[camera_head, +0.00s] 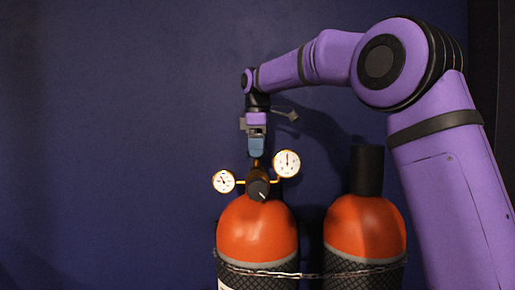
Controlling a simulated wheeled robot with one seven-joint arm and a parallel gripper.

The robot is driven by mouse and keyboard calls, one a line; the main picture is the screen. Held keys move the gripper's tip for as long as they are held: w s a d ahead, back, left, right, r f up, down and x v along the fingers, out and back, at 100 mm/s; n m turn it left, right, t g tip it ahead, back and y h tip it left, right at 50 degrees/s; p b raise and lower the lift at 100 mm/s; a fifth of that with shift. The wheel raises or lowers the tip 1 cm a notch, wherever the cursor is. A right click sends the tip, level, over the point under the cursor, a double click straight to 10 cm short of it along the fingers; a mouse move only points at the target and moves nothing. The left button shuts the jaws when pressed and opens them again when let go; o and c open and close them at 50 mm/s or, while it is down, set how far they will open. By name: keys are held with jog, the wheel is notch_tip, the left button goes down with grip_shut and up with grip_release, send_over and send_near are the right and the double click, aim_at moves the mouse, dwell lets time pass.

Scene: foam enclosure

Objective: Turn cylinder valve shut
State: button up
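The left gas cylinder (258,233) has an orange shoulder and a dark mesh-patterned body. On its top is a valve and regulator assembly with a dark round knob (258,189) that carries a light pointer mark. A small dial gauge (223,181) sits on its left and a larger one (287,163) on its upper right. My gripper (257,157) points straight down just above the top of this assembly. Its fingers look narrow and close together, and I cannot tell whether they touch the valve or hold anything.
A second orange cylinder (364,228) with a dark cap (367,170) stands to the right. A chain (300,274) runs across both cylinders. A dark blue wall (110,120) is behind them. The space left of the cylinders looks clear.

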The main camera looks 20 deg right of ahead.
jog(key=c, duration=0.8)
jog(key=shift+o, duration=0.2)
jog(key=shift+m, duration=0.4)
jog(key=m, duration=0.3)
jog(key=shift+m, duration=0.4)
jog(key=m, duration=1)
jog(key=shift+m, duration=0.4)
jog(key=m, duration=0.7)
